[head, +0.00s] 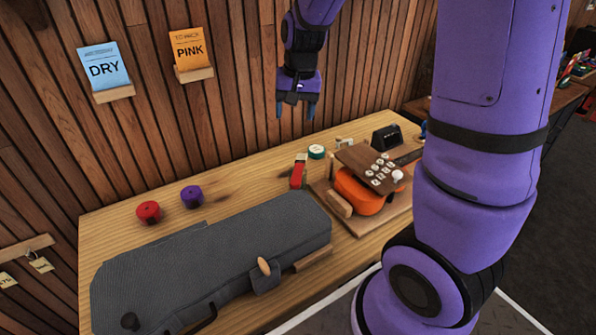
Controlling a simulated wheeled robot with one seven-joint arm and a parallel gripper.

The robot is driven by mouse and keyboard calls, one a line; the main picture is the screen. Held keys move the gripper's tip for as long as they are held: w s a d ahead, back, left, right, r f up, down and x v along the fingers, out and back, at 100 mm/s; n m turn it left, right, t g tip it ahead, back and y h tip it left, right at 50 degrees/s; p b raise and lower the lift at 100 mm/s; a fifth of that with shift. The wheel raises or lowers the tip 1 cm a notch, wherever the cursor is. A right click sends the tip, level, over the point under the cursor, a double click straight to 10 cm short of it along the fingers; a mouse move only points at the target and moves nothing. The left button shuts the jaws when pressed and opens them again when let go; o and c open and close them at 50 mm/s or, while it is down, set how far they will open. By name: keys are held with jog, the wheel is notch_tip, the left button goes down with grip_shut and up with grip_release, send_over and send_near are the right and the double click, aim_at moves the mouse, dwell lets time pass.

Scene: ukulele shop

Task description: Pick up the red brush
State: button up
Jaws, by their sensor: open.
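A small upright red item with a pale top (298,172), which looks like the red brush, stands on the wooden workbench (160,192) near its middle. It is behind the grey instrument case and left of the orange ukulele. My gripper (295,110) hangs above the bench's back side, pointing down, with its two fingers apart and nothing between them. In the picture it is above the red item and apart from it. The red item's fine details are too small to tell.
A grey case (215,262) fills the bench front. An orange ukulele (362,200) with a brown board (362,160) over it sits at right. A green-topped jar (316,152) stands close behind the red item. Red (148,211) and purple (191,196) round items sit left.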

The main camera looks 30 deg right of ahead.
aim_at(297, 174)
jog(key=w+d+f+m, duration=0.1)
jog(key=w+f, duration=0.1)
jog(key=f, duration=0.6)
jog(key=w+d+f+g, duration=0.1)
jog(key=f, duration=0.7)
jog(key=w+d+f+m+h, duration=0.1)
jog(key=w+d+f, duration=0.1)
jog(key=f, duration=0.7)
jog(key=shift+w+m+g, duration=0.3)
jog(key=shift+w, duration=0.05)
jog(key=shift+c, duration=0.2)
jog(key=c, duration=1)
jog(key=shift+c, duration=0.2)
